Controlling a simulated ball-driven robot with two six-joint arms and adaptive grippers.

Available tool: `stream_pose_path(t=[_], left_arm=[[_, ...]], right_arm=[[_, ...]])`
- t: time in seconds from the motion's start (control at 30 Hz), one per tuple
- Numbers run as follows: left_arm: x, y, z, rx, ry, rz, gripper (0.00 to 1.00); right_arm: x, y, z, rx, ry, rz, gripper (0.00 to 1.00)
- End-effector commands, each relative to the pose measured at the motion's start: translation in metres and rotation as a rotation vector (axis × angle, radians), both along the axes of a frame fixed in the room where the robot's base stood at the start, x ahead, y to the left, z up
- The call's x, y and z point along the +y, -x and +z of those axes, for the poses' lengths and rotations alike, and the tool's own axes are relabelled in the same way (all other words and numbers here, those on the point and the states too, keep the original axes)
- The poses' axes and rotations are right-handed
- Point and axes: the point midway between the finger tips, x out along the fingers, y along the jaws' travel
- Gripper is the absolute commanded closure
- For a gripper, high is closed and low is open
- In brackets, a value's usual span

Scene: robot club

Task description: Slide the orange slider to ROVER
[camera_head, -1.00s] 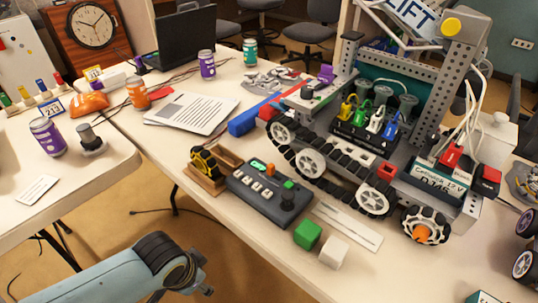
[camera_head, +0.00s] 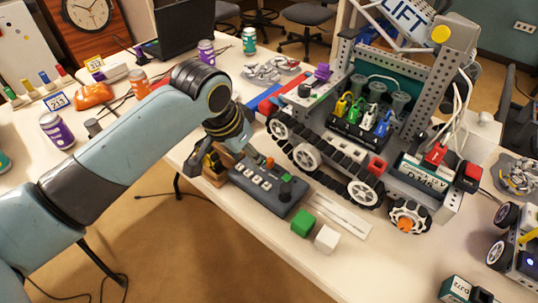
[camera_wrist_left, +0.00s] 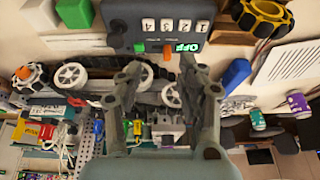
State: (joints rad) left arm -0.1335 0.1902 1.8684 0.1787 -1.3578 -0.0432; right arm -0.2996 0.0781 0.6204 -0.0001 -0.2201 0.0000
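The dark grey control box (camera_head: 262,197) lies on the table in front of the tracked rover, with a row of white numbered buttons. Its small orange slider (camera_head: 269,162) is on the rover-side edge. In the left wrist view the orange slider (camera_wrist_left: 168,50) sits beside a lit green label; I cannot read the word ROVER. My left gripper (camera_head: 247,150) hangs over the box's far-left end, and its arm hides part of that end. In the left wrist view the gripper (camera_wrist_left: 161,68) is open and empty, its two fingers on either side of the slider; contact is unclear.
The tracked rover (camera_head: 340,165) stands close behind the box. A yellow-and-black wheel in a wooden holder (camera_head: 213,165) is at the box's left. A green cube (camera_head: 303,222) and white cube (camera_head: 327,238) lie in front right. The table's front edge is close.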

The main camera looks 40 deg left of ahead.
Motion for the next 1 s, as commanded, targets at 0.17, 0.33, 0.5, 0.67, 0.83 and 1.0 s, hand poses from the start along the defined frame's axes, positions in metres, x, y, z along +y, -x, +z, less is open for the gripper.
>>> stream_pose_path(t=[0.17,0.33,0.5,0.67,0.83,1.0], left_arm=[[0.011,-0.042,-0.006,-0.016,0.022,0.012,0.62],[0.014,-0.057,-0.015,-0.021,0.031,0.017,0.62],[0.013,-0.067,-0.041,-0.020,0.030,0.017,0.62],[0.012,-0.079,-0.072,-0.019,0.031,0.017,0.62],[0.011,-0.089,-0.096,-0.021,0.030,0.016,0.62],[0.011,-0.094,-0.107,-0.022,0.030,0.016,0.62]], right_arm=[[-0.002,0.000,0.001,0.000,0.003,0.001,1.00],[-0.003,0.000,0.000,0.000,0.004,0.002,1.00],[-0.003,0.000,-0.003,0.000,0.004,0.002,1.00],[-0.003,0.001,-0.008,0.001,0.004,0.002,1.00],[-0.003,0.001,-0.013,0.001,0.003,0.001,1.00],[-0.003,0.001,-0.014,0.002,0.003,0.001,1.00]])
